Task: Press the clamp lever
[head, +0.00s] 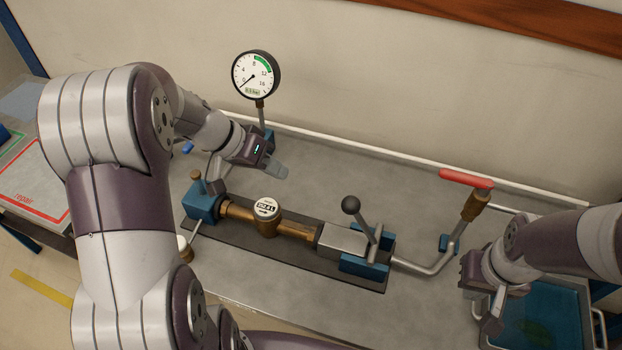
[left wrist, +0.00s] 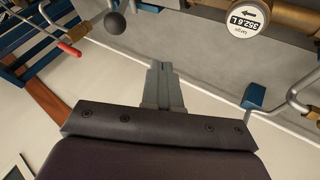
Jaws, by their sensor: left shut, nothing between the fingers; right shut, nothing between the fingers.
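The clamp lever is a rod with a black ball knob (head: 351,205), standing up from the blue and grey clamp (head: 364,264) at the right end of the bench fixture. The knob also shows at the upper left of the left wrist view (left wrist: 114,23). A brass water meter (head: 267,220) with a white dial lies in line, left of the clamp. My left gripper (head: 276,168) is shut and empty, above and behind the meter, apart from the lever; its closed fingers show in the left wrist view (left wrist: 163,72).
A pressure gauge (head: 256,75) stands on a stem behind the fixture, its needle near 0. A red-handled valve (head: 466,179) rises on a bent pipe right of the clamp. A blue tray (head: 584,325) is at lower right. A red-outlined repair area (head: 30,195) lies far left.

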